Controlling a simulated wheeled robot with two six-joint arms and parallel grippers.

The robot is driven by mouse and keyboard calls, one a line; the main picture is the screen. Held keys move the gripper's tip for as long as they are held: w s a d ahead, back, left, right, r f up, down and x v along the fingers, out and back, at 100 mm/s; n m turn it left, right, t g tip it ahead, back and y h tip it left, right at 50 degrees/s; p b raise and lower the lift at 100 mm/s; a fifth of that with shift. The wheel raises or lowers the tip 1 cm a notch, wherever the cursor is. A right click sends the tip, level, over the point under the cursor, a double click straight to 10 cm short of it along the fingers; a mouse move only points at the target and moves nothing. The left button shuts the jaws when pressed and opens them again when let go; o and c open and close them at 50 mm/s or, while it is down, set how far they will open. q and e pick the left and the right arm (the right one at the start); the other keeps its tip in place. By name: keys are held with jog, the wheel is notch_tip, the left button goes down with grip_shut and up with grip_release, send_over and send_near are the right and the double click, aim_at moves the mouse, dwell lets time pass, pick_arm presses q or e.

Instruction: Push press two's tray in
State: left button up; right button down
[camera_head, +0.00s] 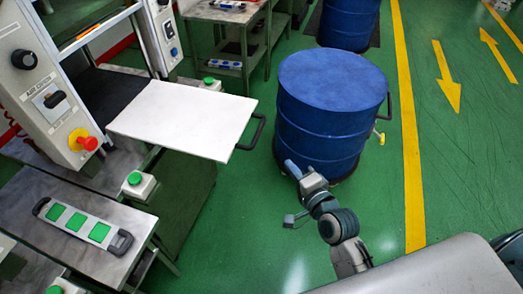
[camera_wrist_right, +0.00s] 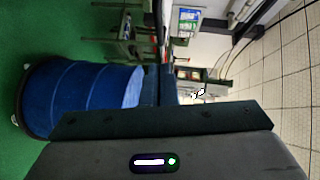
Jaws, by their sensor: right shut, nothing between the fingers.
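A flat white tray (camera_head: 185,118) sticks out to the right from a press (camera_head: 45,75) at the left of the head view. A black handle (camera_head: 252,132) is on its right edge. I cannot read a number on the press. My right gripper (camera_head: 289,166) is shut and empty, low in front of the blue drum and to the right of and below the tray handle. Its closed fingers (camera_wrist_right: 160,75) show beside the drum in the wrist view, where I cannot make out the tray. My left gripper is not in view.
A large blue drum (camera_head: 325,115) stands right of the tray; it fills the left of the wrist view (camera_wrist_right: 85,95). Green floor is open between the bench and my arm.

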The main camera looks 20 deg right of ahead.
jog(key=a+p+x, duration=0.2)
jog(key=x, duration=0.9)
jog(key=shift+s+a+f, duration=0.2)
jog(key=shift+a+f, duration=0.05)
jog(key=shift+a, duration=0.1)
